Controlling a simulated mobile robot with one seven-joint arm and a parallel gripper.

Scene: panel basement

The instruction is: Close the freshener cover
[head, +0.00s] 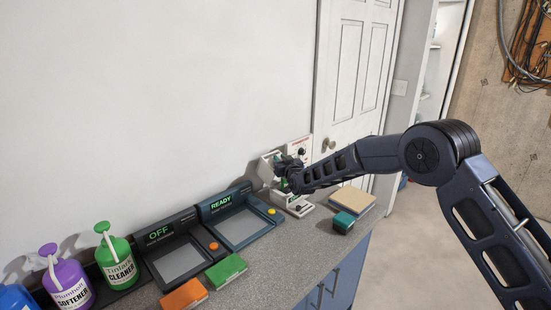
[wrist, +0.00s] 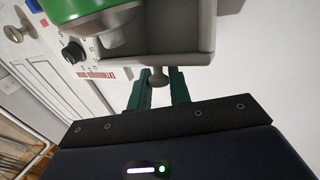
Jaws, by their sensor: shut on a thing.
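The freshener (head: 294,204) is a white unit with green parts at the far end of the counter, against the wall. Its pale cover (head: 266,166) stands out to the left of my gripper (head: 285,170). In the wrist view, the grey cover (wrist: 185,58) has a small round knob (wrist: 157,80) at its edge. The two dark green fingers of my gripper (wrist: 161,80) are shut on this knob, one on each side. A green rounded part (wrist: 75,8) with a grey rim sits beside the cover. My gripper hides much of the freshener in the head view.
A white panel with a black dial (wrist: 72,53) is behind the freshener. A tan block (head: 352,200) and a teal box (head: 343,222) lie to the right. Two display devices (head: 238,228), bottles (head: 117,262) and coloured blocks (head: 227,269) line the counter.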

